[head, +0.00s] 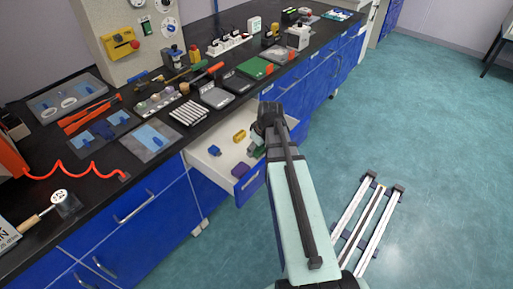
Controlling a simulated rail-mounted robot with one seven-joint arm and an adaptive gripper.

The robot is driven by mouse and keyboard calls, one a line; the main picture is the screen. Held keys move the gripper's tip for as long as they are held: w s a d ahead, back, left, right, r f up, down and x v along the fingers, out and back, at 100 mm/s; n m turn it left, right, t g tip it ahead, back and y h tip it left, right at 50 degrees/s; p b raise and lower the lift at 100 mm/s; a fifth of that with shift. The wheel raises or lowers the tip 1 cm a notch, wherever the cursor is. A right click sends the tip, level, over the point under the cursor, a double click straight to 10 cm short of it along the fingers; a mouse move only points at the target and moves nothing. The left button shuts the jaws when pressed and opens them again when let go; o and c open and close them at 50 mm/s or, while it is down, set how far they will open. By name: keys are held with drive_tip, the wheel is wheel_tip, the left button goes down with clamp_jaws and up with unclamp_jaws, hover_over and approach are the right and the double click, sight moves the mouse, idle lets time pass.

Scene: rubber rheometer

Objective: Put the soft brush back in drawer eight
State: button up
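An open blue-fronted drawer (205,167) with a white inside juts out from the bench. It holds a yellow piece (239,136), a blue piece (214,150), a purple piece (240,170) and something green, partly hidden by my arm. I cannot read a number on it. My gripper (268,116) is over the right part of the drawer, seen from behind. Its fingers and anything between them are hidden. I cannot pick out the soft brush for certain. A tool with an orange-red handle (213,69) lies on the bench behind the drawer.
The black bench top (100,185) is crowded with trays, a silver ribbed block (189,113), dark scales (216,97), a green board (255,68) and a red coiled cord (80,170). Other blue drawers (140,235) are shut. Floor to the right is mostly clear, apart from rails (372,220).

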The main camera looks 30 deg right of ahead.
drive_tip(key=o, duration=0.4)
drive_tip(key=v, duration=1.2)
drive_tip(key=shift+r+p, duration=0.2)
drive_tip(key=shift+p, duration=0.1)
